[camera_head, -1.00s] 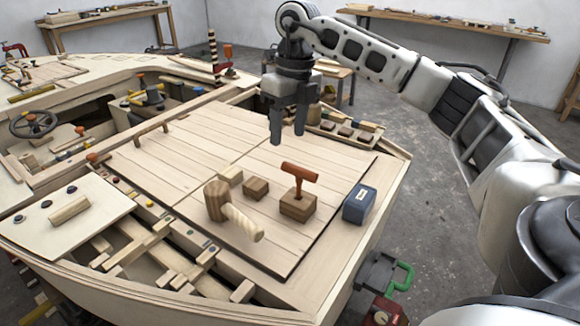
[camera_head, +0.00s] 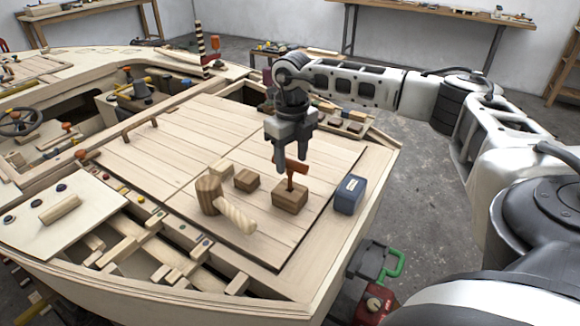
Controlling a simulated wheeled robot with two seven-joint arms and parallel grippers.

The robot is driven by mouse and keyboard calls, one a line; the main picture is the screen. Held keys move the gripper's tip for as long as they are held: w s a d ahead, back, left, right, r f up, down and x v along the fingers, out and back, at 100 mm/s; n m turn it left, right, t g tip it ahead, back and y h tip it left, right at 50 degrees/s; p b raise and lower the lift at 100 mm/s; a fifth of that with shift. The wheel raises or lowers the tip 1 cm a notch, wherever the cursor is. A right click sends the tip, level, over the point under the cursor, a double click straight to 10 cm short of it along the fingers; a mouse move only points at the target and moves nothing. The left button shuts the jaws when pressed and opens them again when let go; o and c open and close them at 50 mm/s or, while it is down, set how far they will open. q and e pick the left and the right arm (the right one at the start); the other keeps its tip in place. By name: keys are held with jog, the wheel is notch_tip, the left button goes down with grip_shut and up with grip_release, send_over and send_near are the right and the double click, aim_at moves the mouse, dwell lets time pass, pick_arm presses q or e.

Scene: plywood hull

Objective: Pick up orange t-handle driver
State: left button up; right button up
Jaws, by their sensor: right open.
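The orange t-handle driver (camera_head: 291,170) stands upright in a wooden block (camera_head: 290,197) on the plank hatch. My right gripper (camera_head: 291,165) points down at the driver's handle, with its fingertips at the handle's height in the picture. It is open, and one finger hides part of the handle. I cannot tell whether the fingers straddle the handle or hang just in front of it. My left gripper is not in view.
A wooden mallet (camera_head: 222,205) and a small wooden block (camera_head: 246,180) lie left of the driver. A blue box (camera_head: 350,194) stands close on its right, near the hull's edge. The planks (camera_head: 175,150) farther left are clear.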

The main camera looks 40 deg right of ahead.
aim_at(290, 183)
notch_tip(290, 183, down, 4)
jog(key=shift+a+r, duration=0.1)
jog(key=shift+r, duration=0.15)
jog(key=shift+c, duration=0.3)
grip_shut()
jog(key=shift+w, duration=0.1)
jog(key=shift+r, duration=0.15)
